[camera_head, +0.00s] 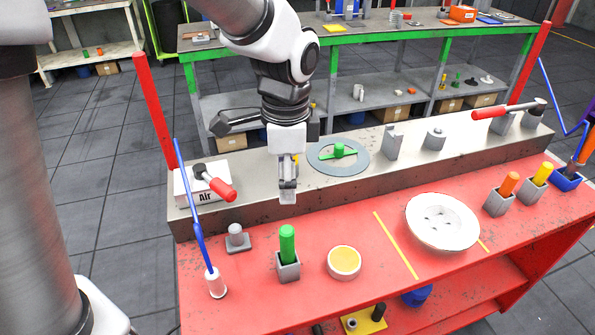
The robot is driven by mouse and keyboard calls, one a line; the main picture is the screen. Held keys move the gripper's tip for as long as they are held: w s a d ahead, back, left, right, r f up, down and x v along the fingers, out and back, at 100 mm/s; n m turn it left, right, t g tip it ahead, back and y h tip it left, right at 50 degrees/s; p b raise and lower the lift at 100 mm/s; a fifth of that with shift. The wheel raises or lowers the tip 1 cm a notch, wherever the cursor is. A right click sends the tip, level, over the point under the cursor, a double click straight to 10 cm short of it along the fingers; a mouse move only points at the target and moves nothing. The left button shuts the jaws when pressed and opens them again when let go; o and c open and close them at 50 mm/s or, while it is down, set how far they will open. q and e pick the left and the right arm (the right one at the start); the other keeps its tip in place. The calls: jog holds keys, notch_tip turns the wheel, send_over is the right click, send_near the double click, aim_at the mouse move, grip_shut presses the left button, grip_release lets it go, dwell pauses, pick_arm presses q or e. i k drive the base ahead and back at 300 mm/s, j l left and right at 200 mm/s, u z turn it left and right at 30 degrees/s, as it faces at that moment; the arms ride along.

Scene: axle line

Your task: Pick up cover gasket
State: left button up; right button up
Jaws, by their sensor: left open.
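A flat grey-blue ring (357,166) lies on the raised metal shelf around a green piece (339,151) with a crossbar. It looks like a gasket, but I cannot be sure it is the cover gasket. A round white cover (442,222) with dark holes lies on the red bench to the right. My left gripper (287,193) points down over the shelf's front edge, left of and nearer than the ring. Its fingers show nearly edge-on, open, with nothing seen between them. My right gripper is out of view.
On the red bench (380,285) stand a green-handled tool in a grey block (288,265), a yellow-topped tin (344,262) and a bottle with a blue straw (215,283). A red-handled lever on a white box (204,184) stands left of my gripper. Red posts flank the shelf.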

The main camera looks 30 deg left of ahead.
aim_at(362, 162)
jog(key=i+l+u, duration=0.55)
jog(key=l, duration=0.3)
jog(key=i+l+u, duration=0.25)
jog(key=i+l, duration=0.15)
jog(key=l, duration=0.1)
